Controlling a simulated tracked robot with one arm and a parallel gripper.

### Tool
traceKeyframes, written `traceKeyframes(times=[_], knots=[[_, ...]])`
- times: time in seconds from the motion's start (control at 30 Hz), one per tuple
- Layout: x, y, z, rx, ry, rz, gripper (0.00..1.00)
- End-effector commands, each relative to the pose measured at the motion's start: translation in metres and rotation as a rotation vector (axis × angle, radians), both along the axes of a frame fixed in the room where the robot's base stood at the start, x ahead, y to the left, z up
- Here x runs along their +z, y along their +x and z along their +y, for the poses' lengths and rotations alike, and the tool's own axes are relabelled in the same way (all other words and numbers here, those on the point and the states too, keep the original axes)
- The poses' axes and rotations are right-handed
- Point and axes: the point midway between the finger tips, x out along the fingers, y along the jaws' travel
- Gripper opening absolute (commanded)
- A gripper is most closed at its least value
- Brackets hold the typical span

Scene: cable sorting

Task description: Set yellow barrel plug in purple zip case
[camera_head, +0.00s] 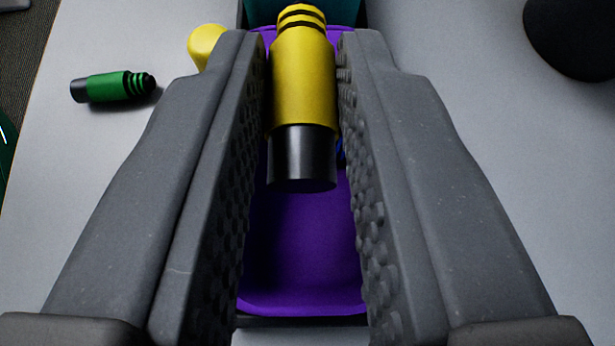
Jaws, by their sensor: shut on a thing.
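The yellow barrel plug (304,85) has a yellow ribbed body and a black end that points toward me. My gripper (303,60) is shut on it, with one dark grey finger on each side. The purple zip case (300,250) lies below the plug and between the fingers, and its purple floor and near rim show. The plug appears over the case; how high it is cannot be told. The fingers and the plug hide the case's sides and part of its inside. A small bit of blue shows beside the right finger, within the case.
A green plug with a black end (112,87) lies on the grey table at the left. A yellow rounded thing (206,44) is partly hidden behind the left finger. A teal thing (345,12) is at the top behind the plug. A black rounded object (575,38) sits at the upper right.

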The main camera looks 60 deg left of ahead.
Motion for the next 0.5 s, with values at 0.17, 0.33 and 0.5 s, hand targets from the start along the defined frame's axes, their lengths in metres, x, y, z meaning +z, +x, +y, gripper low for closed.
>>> traceKeyframes(times=[0.17, 0.33, 0.5], knots=[[-0.025, 0.001, 0.002, 0.002, 0.001, 0.002, 0.00], [-0.042, 0.001, 0.002, 0.006, 0.003, 0.003, 0.00], [-0.062, 0.001, 0.002, 0.004, 0.001, 0.002, 0.00]])
